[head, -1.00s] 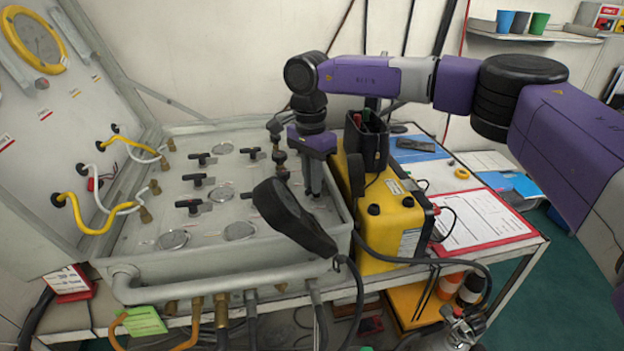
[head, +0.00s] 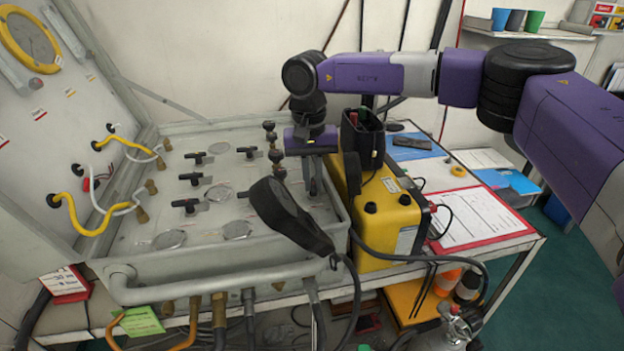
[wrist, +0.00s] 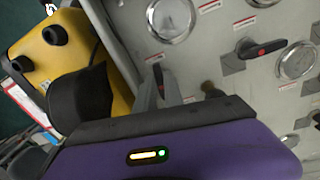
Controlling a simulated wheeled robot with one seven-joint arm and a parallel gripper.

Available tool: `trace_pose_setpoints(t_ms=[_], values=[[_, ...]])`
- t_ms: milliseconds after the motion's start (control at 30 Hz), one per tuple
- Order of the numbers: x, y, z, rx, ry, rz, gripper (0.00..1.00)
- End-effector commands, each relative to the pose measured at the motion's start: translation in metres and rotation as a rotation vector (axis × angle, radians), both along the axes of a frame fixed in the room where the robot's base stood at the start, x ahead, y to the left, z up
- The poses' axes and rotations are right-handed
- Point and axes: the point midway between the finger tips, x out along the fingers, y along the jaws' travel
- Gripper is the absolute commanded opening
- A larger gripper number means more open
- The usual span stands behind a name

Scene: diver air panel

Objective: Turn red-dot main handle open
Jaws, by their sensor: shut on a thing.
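My gripper (head: 315,188) points down at the right end of the grey valve panel (head: 130,243). In the wrist view, my gripper (wrist: 163,90) is shut around a dark handle with a red mark (wrist: 158,75); the fingers hide part of it. In the head view the held handle is mostly hidden by the fingers and the black handset. Another black handle with a red dot (wrist: 262,50) lies apart from the fingers in the wrist view. Several black handles, one of them at the panel's front left (head: 185,204), show in the head view.
A black handset (head: 290,215) lies across the panel's front right, close to my gripper. A yellow box (head: 385,215) stands against the panel's right side and also shows in the wrist view (wrist: 60,50). Dark knobs (head: 270,140) stand left of my gripper.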

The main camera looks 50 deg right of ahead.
Motion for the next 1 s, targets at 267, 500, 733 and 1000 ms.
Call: trace_pose_setpoints(t_ms=[267,500,733,1000], values=[[-0.0001,-0.0014,0.0017,-0.002,-0.002,0.082,0.00],[-0.0002,-0.0015,0.0017,-0.001,-0.003,0.097,0.00],[0.0000,-0.0015,0.0018,-0.001,-0.003,0.096,0.00],[-0.0004,-0.0012,0.0011,-0.001,-0.002,0.096,0.34]])
